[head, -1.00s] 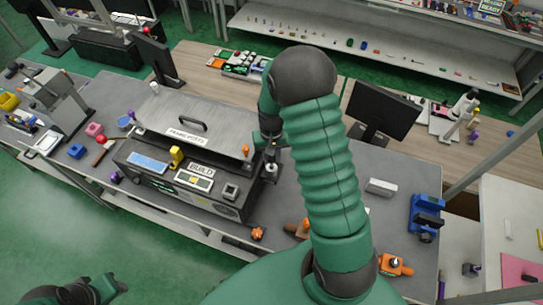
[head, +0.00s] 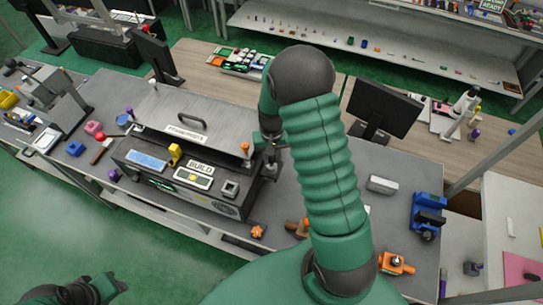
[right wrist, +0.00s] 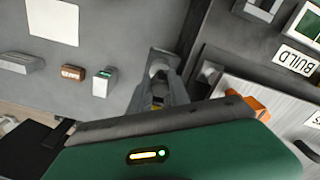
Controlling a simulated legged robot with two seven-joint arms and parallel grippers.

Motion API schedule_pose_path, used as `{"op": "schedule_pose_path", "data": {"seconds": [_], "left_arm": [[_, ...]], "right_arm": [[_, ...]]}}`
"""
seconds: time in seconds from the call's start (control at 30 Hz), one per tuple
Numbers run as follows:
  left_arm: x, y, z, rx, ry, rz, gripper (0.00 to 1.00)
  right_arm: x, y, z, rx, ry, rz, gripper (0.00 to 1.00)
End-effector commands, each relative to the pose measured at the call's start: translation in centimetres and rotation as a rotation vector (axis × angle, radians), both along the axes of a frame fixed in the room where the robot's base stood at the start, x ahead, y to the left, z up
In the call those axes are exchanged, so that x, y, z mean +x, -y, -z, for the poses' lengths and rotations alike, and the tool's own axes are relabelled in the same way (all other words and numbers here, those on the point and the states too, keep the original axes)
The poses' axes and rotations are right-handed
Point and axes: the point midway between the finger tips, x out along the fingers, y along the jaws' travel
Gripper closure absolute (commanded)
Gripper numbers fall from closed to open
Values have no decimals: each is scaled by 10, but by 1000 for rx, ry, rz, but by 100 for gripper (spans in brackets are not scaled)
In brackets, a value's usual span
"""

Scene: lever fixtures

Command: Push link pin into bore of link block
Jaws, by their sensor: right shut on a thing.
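My right gripper (head: 270,160) is low beside the right side of the grey machine (head: 185,185) marked BUILD, partly hidden by my own arm. In the right wrist view the gripper (right wrist: 158,85) is shut on a small grey metal part (right wrist: 160,70), which I take for the link pin. Its tip and any bore are hidden by the fingers, so I cannot tell how far it is in. The link block cannot be made out clearly. My left gripper (head: 112,285) is at the lower left, away from the bench; its jaws are unclear.
An orange knob (head: 245,148) stands at the corner of the machine's lid, close to my right gripper. Orange parts (head: 396,263), a blue fixture (head: 428,215) and a grey block (head: 382,184) stand on the bench to the right. A monitor (head: 382,108) stands behind.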

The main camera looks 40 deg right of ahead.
Motion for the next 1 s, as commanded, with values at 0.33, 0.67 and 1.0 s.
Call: {"op": "schedule_pose_path", "data": {"seconds": [0.33, 0.67, 1.0], "left_arm": [[0, 0, 7, 0, 0, 0, 64], [0, 0, 13, 0, 0, 0, 64], [0, 0, 16, 0, 0, 0, 64]], "right_arm": [[0, 0, 10, 0, 0, 0, 100], [0, 0, 18, -1, 1, 0, 100], [0, 0, 22, -1, 1, 0, 64]]}}
